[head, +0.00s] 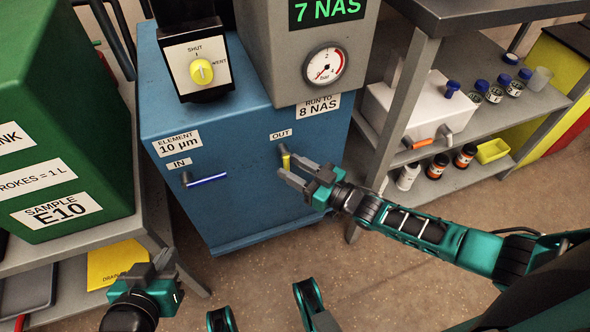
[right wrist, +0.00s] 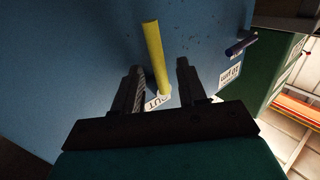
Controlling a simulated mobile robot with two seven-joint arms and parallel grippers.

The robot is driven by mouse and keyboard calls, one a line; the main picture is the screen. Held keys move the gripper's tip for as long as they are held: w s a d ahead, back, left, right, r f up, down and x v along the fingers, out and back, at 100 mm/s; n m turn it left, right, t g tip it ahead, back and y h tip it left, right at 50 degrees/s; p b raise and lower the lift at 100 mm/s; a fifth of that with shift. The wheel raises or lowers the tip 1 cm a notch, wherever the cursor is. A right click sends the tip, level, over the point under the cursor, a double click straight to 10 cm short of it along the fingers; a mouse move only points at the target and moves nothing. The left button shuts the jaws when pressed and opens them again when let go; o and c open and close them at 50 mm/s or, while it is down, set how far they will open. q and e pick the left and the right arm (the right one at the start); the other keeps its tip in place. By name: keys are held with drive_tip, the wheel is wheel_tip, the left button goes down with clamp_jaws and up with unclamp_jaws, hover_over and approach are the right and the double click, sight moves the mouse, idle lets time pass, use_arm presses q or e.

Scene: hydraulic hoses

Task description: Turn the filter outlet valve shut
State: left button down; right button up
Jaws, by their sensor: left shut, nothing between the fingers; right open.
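The filter outlet valve is on the front of the blue filter cabinet (head: 225,150), under the OUT label (head: 281,134). Its short yellow lever (head: 286,161) stands roughly upright in the head view. My right gripper (head: 290,169) is open, its fingertips close to the lever. In the right wrist view the yellow lever (right wrist: 154,55) appears between the two open fingers; contact cannot be made out. My left gripper (head: 164,258) is shut and empty at lower left, away from the cabinet.
The inlet valve's blue lever (head: 208,180) lies about level, left of the outlet. A selector knob (head: 201,71) and pressure gauge (head: 325,64) sit above. A green tank (head: 60,110) stands left; a shelf (head: 480,120) with bottles stands right. Floor in front is open.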

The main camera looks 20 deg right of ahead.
clamp_jaws()
idle(0.4)
idle(0.4)
